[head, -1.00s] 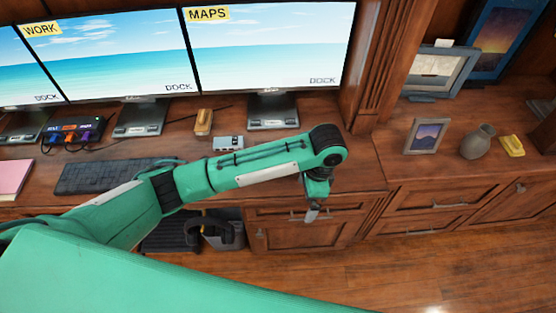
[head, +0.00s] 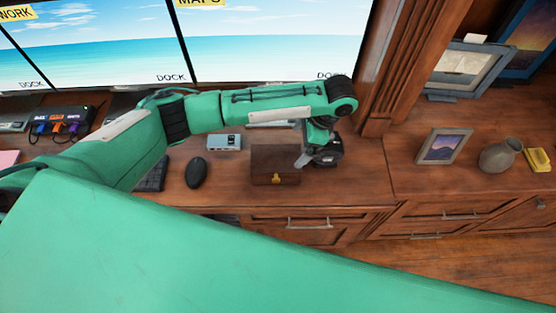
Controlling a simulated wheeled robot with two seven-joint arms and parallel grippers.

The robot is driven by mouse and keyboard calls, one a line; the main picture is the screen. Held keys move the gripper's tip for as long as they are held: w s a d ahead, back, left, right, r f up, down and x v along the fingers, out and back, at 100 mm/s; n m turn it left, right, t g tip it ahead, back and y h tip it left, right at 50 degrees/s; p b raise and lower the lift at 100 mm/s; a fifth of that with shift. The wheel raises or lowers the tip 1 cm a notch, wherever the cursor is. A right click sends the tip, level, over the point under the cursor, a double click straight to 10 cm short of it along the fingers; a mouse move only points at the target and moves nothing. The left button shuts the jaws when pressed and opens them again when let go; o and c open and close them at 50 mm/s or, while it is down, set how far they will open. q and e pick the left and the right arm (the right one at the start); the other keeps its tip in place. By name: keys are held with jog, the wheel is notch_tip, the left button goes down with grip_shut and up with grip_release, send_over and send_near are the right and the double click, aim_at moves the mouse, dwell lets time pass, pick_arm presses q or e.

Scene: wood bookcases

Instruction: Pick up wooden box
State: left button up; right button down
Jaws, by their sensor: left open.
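My left arm reaches in from the left above the desk and bends down at the wrist. My left gripper (head: 305,159) hangs just at the right end of the box, open and with nothing held. I cannot tell whether a fingertip touches the box. My right gripper is out of view.
A black mouse (head: 196,172) and a small grey device (head: 225,142) lie left of the box. Monitors (head: 270,40) stand behind. A picture frame (head: 443,146), a vase (head: 498,156) and a yellow item (head: 537,160) stand right, past a wooden post (head: 400,70).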

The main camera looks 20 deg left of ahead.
aim_at(287, 157)
pick_arm(q)
jog(key=x, duration=0.3)
jog(key=shift+s+a+f+p, duration=0.15)
jog(key=shift+s+a+p, duration=0.1)
jog(key=shift+p, duration=0.15)
jog(key=shift+x, duration=1.1)
jog(key=shift+w+f, duration=0.1)
jog(key=shift+f, duration=0.2)
jog(key=shift+p+x, duration=0.65)
jog(key=shift+x, duration=0.2)
jog(key=x, duration=0.2)
jog(key=shift+f+p, duration=0.25)
jog(key=shift+p, duration=0.05)
jog(key=shift+a+f, duration=0.15)
jog(key=shift+f, duration=0.15)
jog(key=shift+s+f, duration=0.15)
jog(key=shift+s, duration=0.05)
jog(key=c, duration=1.1)
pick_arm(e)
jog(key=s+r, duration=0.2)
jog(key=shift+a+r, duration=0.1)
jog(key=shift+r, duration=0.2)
